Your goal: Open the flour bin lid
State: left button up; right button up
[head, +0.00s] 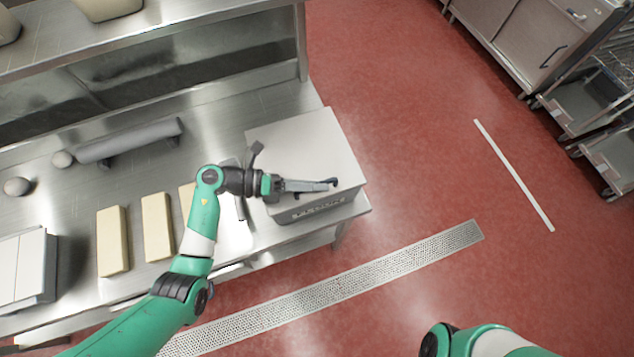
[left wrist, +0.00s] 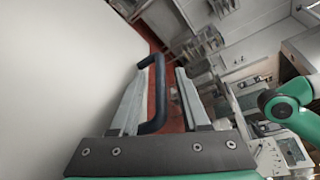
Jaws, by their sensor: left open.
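The flour bin (head: 318,212) is a pale box at the right end of the steel table, and its flat lid (head: 310,143) looks shut. A dark bar handle (head: 334,181) is near the lid's right front edge, partly covered by my gripper. My left gripper (head: 326,186) lies low over the front part of the lid, pointing right. In the left wrist view, the open fingers (left wrist: 161,72) stand on either side of the dark blue handle (left wrist: 160,95), with gaps visible. The lid (left wrist: 60,70) fills the left of that view. My right gripper is not in view.
Several cream blocks (head: 113,240) lie on the steel table (head: 236,108) left of the bin. A grey roller (head: 128,140) lies behind them. An upper shelf (head: 180,20) runs along the back. Red floor is open to the right, with a rack (head: 600,130) beyond.

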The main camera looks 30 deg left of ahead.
pick_arm(q)
jog(key=shift+w+d+f, duration=0.1)
jog(key=shift+w+d, duration=0.1)
jog(key=shift+d, duration=0.15)
grip_shut()
dwell(1.2)
